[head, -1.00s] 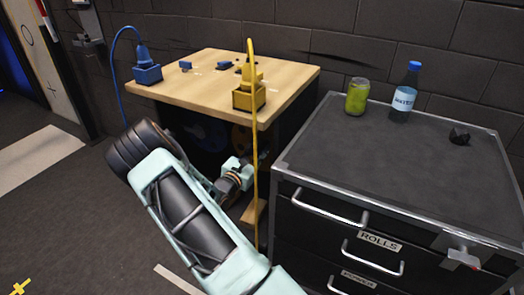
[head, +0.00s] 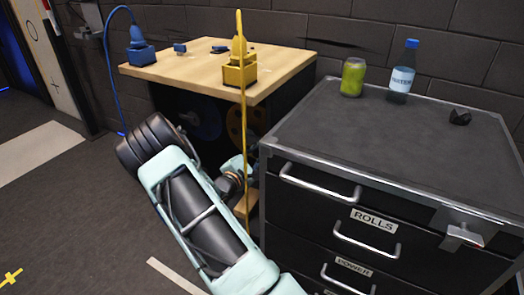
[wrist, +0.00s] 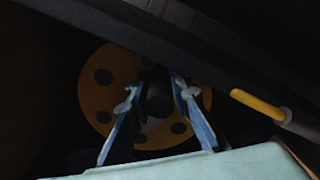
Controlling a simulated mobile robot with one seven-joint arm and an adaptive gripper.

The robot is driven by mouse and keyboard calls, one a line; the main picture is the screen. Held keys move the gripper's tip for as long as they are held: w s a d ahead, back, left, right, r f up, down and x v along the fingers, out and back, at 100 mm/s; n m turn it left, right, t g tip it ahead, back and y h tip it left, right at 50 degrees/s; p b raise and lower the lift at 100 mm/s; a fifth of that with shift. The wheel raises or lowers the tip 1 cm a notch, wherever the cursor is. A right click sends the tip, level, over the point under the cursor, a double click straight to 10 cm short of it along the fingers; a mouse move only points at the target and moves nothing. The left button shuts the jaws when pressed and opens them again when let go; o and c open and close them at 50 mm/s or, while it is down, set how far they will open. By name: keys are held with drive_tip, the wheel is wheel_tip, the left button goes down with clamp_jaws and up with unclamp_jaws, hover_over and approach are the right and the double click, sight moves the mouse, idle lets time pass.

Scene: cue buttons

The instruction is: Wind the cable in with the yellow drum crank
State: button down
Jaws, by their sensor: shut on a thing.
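The yellow drum (head: 247,122) shows partly in the dark space under the wooden table, behind the yellow cable (head: 244,135). In the wrist view the drum (wrist: 95,97) is a round disc with dark holes. A dark round knob (wrist: 160,103), seemingly the crank's handle, stands out before its middle. My gripper (wrist: 157,92) has its two blue fingers on either side of this knob and is shut on it. In the head view my arm hides the fingers. The cable runs from a yellow plug and block (head: 239,70) at the table's front edge down past the drum.
A blue drum (head: 203,120) sits left of the yellow one. A blue cable (head: 109,70) hangs at the wooden table's (head: 180,75) left. A black drawer cabinet (head: 380,140) stands close on the right, with a green can (head: 352,78) and water bottle (head: 402,75).

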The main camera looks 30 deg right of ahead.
drive_tip(key=shift+s+f, duration=0.15)
drive_tip(key=shift+f, duration=0.6)
drive_tip(key=c, duration=1.8)
unclamp_jaws()
drive_tip(key=shift+o, duration=0.2)
drive_tip(key=shift+r, duration=0.1)
